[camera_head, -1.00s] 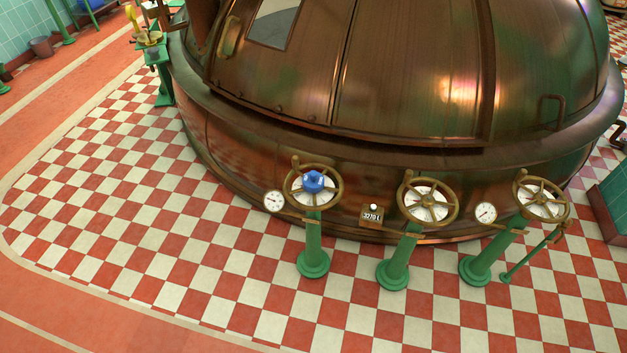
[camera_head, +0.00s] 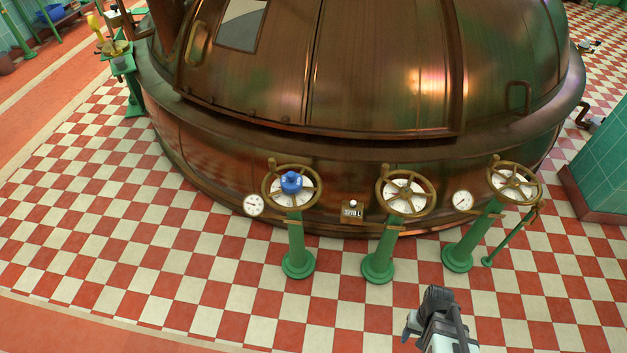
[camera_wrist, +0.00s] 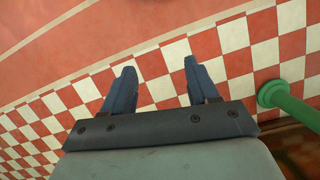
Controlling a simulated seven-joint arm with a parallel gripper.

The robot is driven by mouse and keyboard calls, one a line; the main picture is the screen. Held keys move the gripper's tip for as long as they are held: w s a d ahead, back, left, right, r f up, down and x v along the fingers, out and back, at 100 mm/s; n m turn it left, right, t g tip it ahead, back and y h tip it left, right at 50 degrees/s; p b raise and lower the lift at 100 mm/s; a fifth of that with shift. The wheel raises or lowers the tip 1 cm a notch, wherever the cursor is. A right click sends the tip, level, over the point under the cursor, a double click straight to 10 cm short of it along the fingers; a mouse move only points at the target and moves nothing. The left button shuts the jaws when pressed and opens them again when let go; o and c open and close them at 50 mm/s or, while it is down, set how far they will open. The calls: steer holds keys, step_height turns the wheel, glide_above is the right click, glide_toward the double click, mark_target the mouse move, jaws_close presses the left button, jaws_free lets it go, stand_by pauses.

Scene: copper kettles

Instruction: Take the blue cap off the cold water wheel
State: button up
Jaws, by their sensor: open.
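The blue cap (camera_head: 291,183) sits on the hub of the leftmost brass wheel (camera_head: 268,199), on a green pedestal in front of the copper kettle. My gripper (camera_head: 408,335) is at the lower right of the head view, to the right of and nearer than the capped wheel, and clear of it. In the wrist view my gripper (camera_wrist: 160,78) is open, its two dark fingers apart with only floor tiles between them. The blue cap is not in the wrist view.
A middle wheel (camera_head: 434,200) and a right wheel (camera_head: 538,190) stand on green pedestals. A round gauge (camera_head: 254,206) is beside the capped wheel. A counter box (camera_head: 352,212) sits between the left and middle wheels. The tiled floor in front is clear.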

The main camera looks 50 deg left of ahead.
steer(key=w+a+r+n+t+y, duration=0.1)
steer(key=w+a+r, duration=0.15)
steer(key=a, duration=0.55)
steer(key=w+a+r+n+t, duration=0.1)
steer(key=a+r+n, duration=0.15)
steer(key=a, duration=0.55)
step_height(320, 180, up, 29)
steer(key=m+y, duration=0.1)
glide_above(291, 173)
steer(key=shift+t, duration=0.4)
step_height(291, 173, down, 14)
steer(key=shift+d+r, duration=0.1)
